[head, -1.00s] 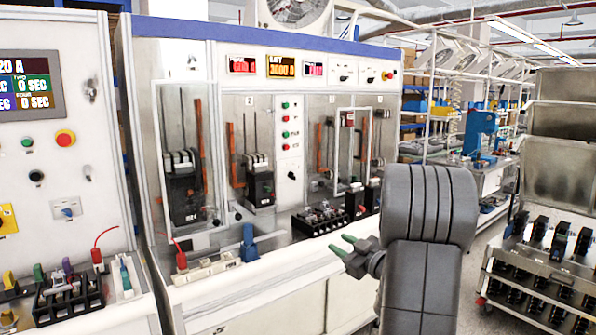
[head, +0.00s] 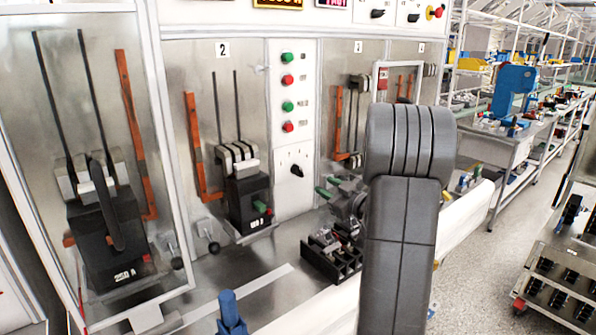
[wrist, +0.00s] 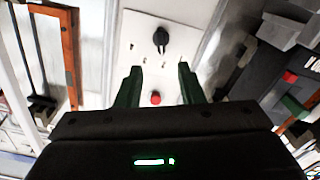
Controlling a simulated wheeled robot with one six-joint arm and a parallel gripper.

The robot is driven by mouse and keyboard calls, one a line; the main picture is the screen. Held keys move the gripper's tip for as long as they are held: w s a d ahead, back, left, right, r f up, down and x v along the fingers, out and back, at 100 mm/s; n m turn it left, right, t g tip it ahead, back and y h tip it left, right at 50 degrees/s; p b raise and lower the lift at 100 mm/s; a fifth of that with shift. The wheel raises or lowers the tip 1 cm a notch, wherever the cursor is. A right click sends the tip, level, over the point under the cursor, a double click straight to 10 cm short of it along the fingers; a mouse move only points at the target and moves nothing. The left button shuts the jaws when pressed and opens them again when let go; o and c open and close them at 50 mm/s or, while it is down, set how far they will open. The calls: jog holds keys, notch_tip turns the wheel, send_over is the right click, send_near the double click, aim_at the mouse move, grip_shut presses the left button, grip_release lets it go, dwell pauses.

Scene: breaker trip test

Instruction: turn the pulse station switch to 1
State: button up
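A black rotary switch (head: 297,170) sits on the white panel between bays 2 and 3, below a column of green and red buttons. It also shows in the wrist view (wrist: 160,38), near the top centre. Its markings are too small to read, and I cannot tell which position its handle points to. My gripper (head: 331,187) has green fingers and is to the right of and slightly below the switch in the head view. In the wrist view my gripper (wrist: 159,84) is open and empty, its fingers spread, apart from the switch.
The bay 2 breaker (head: 248,197) stands left of the panel, and a larger 250 A breaker (head: 105,235) is farther left. A black terminal block (head: 330,258) lies on the bench below my gripper. A red button (wrist: 155,98) shows between the fingers. More rotary switches (head: 377,13) are higher up.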

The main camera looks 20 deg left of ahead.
aim_at(302, 173)
jog(key=p+x, duration=0.2)
jog(key=x, duration=0.9)
jog(key=shift+w+a+p, duration=0.15)
jog(key=shift+a+p, duration=0.15)
jog(key=shift+p, duration=0.05)
grip_shut()
